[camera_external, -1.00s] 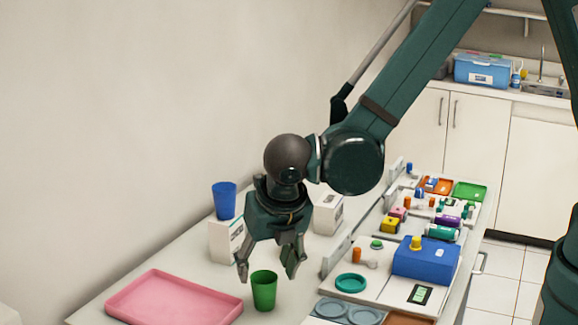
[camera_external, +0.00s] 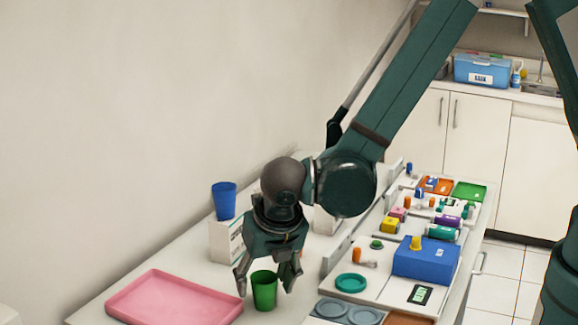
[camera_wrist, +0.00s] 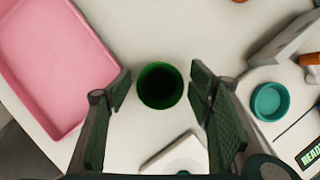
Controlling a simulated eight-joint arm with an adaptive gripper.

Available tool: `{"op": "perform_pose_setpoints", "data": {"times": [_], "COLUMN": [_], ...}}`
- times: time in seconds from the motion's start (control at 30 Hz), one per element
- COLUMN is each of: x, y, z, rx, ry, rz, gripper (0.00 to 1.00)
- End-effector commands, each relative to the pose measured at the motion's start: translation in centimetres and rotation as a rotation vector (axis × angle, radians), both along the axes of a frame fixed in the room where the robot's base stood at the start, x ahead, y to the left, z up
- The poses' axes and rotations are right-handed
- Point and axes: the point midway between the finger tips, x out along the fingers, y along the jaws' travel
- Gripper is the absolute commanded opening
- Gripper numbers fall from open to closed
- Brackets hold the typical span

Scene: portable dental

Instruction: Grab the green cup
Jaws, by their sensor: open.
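The green cup (camera_external: 264,291) stands upright on the white table, just right of the pink tray. My gripper (camera_external: 267,285) is open and low over the table, with one finger on each side of the cup in the external view. In the wrist view the cup (camera_wrist: 160,86) shows from above, its dark inside visible, between and slightly beyond the open fingers of my gripper (camera_wrist: 160,84). A gap shows on both sides of the cup, so the fingers do not appear to touch it.
The pink tray (camera_external: 172,304) lies close on the left. A blue cup (camera_external: 224,200) stands on a white box (camera_external: 226,240) behind. A teal ring-shaped dish (camera_external: 351,283) and a blue box (camera_external: 426,260) lie to the right.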

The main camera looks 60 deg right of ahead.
Motion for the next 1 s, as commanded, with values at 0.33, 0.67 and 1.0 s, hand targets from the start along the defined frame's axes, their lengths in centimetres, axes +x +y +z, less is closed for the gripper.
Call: {"op": "perform_pose_setpoints", "data": {"times": [0.33,0.67,1.0], "x": [0.0,0.0,0.0], "y": [0.0,0.0,0.0], "z": [0.02,0.02,0.24], "rx": [0.0,0.0,0.0], "ry": [0.0,0.0,0.0], "rz": [0.0,0.0,0.0], "gripper": [0.52,0.28,0.28]}}
